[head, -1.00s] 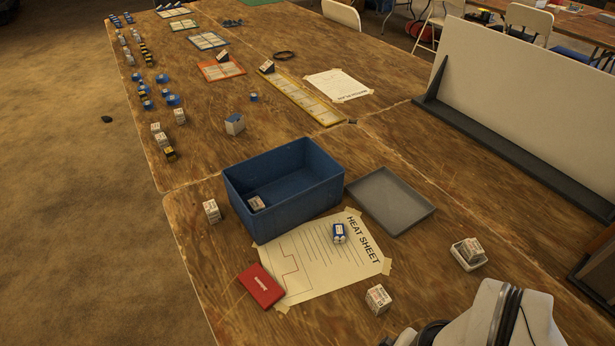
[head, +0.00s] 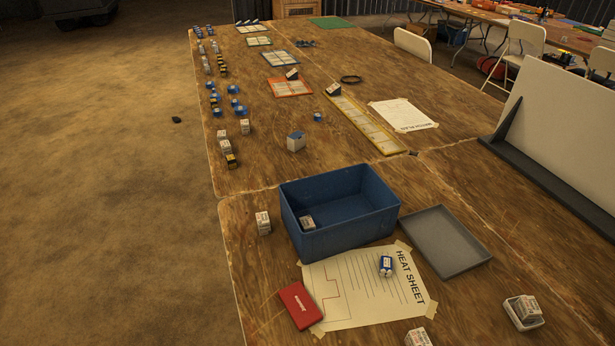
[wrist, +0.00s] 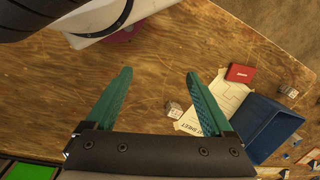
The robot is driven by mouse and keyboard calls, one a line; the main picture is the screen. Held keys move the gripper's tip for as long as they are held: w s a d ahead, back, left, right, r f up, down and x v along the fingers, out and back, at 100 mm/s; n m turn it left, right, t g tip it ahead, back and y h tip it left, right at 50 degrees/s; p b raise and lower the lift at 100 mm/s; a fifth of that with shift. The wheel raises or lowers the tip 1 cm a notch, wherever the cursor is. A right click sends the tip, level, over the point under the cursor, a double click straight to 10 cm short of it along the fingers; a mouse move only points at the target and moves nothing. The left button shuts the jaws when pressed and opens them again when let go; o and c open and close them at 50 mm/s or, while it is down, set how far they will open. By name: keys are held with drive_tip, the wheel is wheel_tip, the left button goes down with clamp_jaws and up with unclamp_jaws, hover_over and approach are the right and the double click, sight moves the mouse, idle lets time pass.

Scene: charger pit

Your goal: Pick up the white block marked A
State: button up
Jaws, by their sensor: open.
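Several white blocks with printed faces are in view, but their letters are too small to read, so I cannot tell which is marked A. In the head view, one (head: 263,223) stands left of the blue bin, one (head: 308,223) is inside it, one (head: 420,338) is cut by the bottom edge, and one (head: 525,308) sits in a small white tray. In the wrist view, my gripper (wrist: 160,73) is open and empty above the table. A white block (wrist: 172,109) shows between its fingers, close to the right one; another (wrist: 289,90) is beside the bin.
The blue bin (head: 345,234) stands behind the taped heat sheet (head: 350,300), with a grey tray (head: 445,240) to its right. A red box (head: 300,306) and a small blue-and-white item (head: 386,265) lie on the sheet. More blocks (head: 222,135) stand farther back. A white panel (head: 565,125) stands at right.

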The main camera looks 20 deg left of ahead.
drive_tip(key=shift+c, duration=0.4)
drive_tip(key=m+t+y, duration=0.4)
drive_tip(key=m+t, duration=0.7)
drive_tip(key=m, duration=1)
hover_over(262, 221)
drive_tip(key=s+d, duration=0.7)
drive_tip(key=s, duration=0.6)
wheel_tip(262, 221, down, 12)
drive_tip(key=x, duration=1.5)
drive_tip(key=shift+w+a+f, duration=0.1)
drive_tip(key=shift+w+a, duration=0.1)
drive_tip(key=shift+w, duration=0.15)
clamp_jaws()
